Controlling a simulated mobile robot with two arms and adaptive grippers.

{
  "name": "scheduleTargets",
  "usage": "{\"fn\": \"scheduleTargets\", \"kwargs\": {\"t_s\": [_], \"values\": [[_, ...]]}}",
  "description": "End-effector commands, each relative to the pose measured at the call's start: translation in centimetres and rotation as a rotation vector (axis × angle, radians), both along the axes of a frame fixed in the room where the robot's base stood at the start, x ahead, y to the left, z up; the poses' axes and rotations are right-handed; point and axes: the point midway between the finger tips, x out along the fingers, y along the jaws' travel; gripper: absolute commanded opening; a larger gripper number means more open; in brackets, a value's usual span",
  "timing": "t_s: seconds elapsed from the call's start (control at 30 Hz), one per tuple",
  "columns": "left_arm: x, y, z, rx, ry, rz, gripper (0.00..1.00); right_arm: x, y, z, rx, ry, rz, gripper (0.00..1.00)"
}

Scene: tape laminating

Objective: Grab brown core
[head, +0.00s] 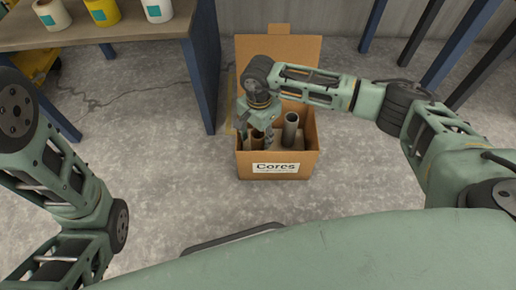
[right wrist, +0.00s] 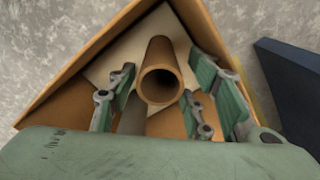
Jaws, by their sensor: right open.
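A cardboard box labelled "Cores" (head: 245,172) stands open on the floor in the head view. A brown core (head: 257,138) stands upright in its left part, partly covered by my gripper. In the right wrist view the brown core (right wrist: 160,72) shows as a hollow tube with its open end towards the camera. My right gripper (head: 257,130) reaches down into the box from above. Its fingers (right wrist: 160,100) are open on either side of the brown core, with gaps visible. A grey core (head: 290,130) stands to the right in the box. The left gripper is out of view; only my left arm shows.
A table (head: 110,33) with several rolls, including a yellow one (head: 103,11), stands at the upper left. Its blue leg (head: 205,75) is near the box's left side. Blue posts (head: 462,45) stand at the upper right. The floor in front of the box is clear.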

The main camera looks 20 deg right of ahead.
Motion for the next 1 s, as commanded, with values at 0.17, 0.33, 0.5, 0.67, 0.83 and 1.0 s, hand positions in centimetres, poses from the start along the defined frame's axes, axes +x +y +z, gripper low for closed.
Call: {"fn": "scheduleTargets", "kwargs": {"t_s": [0.17, 0.33, 0.5, 0.67, 0.83, 1.0], "values": [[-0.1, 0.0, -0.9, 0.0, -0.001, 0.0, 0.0, -0.2, 0.0, -1.1, 0.001, 0.0, 0.0, 0.47], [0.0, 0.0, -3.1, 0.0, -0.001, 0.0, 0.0, -0.8, 0.0, -3.2, 0.001, 0.002, 0.0, 0.47], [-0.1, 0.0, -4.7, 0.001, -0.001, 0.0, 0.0, -0.9, 0.0, -5.2, 0.001, 0.0, -0.001, 0.47], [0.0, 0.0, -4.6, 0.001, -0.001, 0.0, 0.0, -0.8, 0.0, -5.2, 0.001, 0.0, -0.001, 0.47], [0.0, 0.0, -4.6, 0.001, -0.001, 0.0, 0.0, -0.9, 0.0, -5.2, 0.001, 0.0, -0.001, 0.42], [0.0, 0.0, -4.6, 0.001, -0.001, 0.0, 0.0, -0.9, 0.0, -5.2, 0.001, 0.0, -0.001, 0.27]]}}
